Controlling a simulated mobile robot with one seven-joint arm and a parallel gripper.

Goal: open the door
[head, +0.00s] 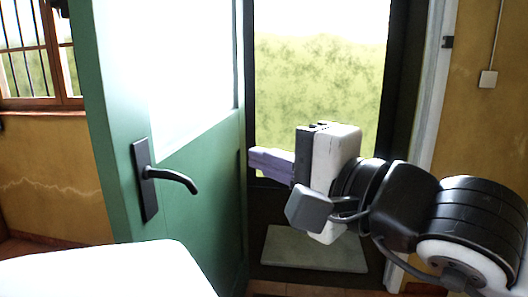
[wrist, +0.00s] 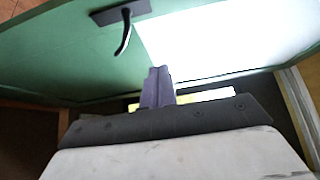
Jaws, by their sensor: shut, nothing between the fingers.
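The green door (head: 200,190) with its bright glass pane stands swung open at the left of the doorway in the head view. Its black lever handle (head: 172,178) sits near its left edge. The door also shows in the wrist view (wrist: 65,60), with the handle (wrist: 124,32) at the top. My gripper (head: 252,162) is in front of the doorway opening, right of the handle and apart from it. Its purple fingers are shut and empty, pointing left toward the door's face. They also show in the wrist view (wrist: 159,72). I cannot tell whether the fingertips touch the door.
The doorway's pale right jamb (head: 425,100) stands behind my arm. A hedge shows beyond the opening, and a pale slab (head: 315,248) lies low in it. A yellow wall (head: 490,130) is at the right. A barred window (head: 35,55) is at the far left.

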